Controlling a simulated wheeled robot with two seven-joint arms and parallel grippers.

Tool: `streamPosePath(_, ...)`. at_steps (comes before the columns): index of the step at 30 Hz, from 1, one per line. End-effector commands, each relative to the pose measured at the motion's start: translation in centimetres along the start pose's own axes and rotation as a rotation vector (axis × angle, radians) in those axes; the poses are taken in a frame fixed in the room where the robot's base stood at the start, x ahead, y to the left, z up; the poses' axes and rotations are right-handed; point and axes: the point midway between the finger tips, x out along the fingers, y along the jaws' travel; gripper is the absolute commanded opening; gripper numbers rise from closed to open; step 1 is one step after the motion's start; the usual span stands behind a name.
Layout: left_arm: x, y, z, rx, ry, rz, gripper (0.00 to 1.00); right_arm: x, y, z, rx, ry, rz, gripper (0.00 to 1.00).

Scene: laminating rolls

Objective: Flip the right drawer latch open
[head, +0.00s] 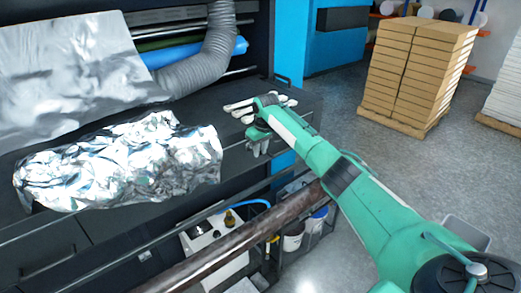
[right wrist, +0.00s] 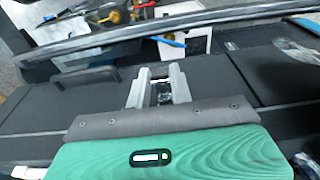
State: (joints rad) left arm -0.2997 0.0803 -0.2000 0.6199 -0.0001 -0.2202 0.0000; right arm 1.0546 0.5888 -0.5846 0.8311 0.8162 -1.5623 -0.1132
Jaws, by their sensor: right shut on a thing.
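My right gripper (head: 258,146) reaches down to the black machine's front edge in the head view. In the right wrist view its two pale fingers (right wrist: 158,84) are shut on a small dark part, likely the right drawer latch (right wrist: 160,93), against the black drawer front (right wrist: 215,75). The fingers hide much of that part, so I cannot tell whether it is flipped. A black bar handle (right wrist: 85,82) is on the front to the left of the fingers, apart from them. My left gripper is not in view.
Crumpled silver foil (head: 120,165) lies on the machine top, left of my right arm. White objects (head: 240,108) lie behind the gripper. A long dark roll (head: 235,245) runs along the front, above a low shelf with bottles and buckets (head: 292,235). Stacked boxes (head: 415,70) stand at back right.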

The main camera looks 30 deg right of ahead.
Motion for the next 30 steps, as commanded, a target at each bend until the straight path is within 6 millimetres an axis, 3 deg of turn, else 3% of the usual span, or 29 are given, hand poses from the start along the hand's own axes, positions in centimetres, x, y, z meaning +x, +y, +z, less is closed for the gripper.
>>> streamPosePath(1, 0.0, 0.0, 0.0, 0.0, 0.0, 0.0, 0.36, 0.0, 0.0, 0.0, 0.0, 0.0, 0.0, 0.28)
streamPosePath(3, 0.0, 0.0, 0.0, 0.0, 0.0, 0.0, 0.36, 0.0, 0.0, 0.0, 0.0, 0.0, 0.0, 0.41)
streamPosePath(4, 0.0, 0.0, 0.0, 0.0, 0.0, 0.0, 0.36, 0.0, 0.0, 0.0, 0.0, 0.0, 0.0, 0.44)
streamPosePath(16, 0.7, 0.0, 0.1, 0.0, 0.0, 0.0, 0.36, -0.8, 0.1, 0.0, 0.0, 0.003, 0.0, 0.44)
streamPosePath(20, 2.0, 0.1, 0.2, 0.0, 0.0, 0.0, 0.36, -2.9, 0.0, 0.0, -0.001, 0.006, 0.001, 0.44)
streamPosePath(30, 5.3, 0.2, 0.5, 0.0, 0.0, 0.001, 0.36, -10.6, 0.0, -0.1, 0.0, 0.005, -0.001, 0.44)
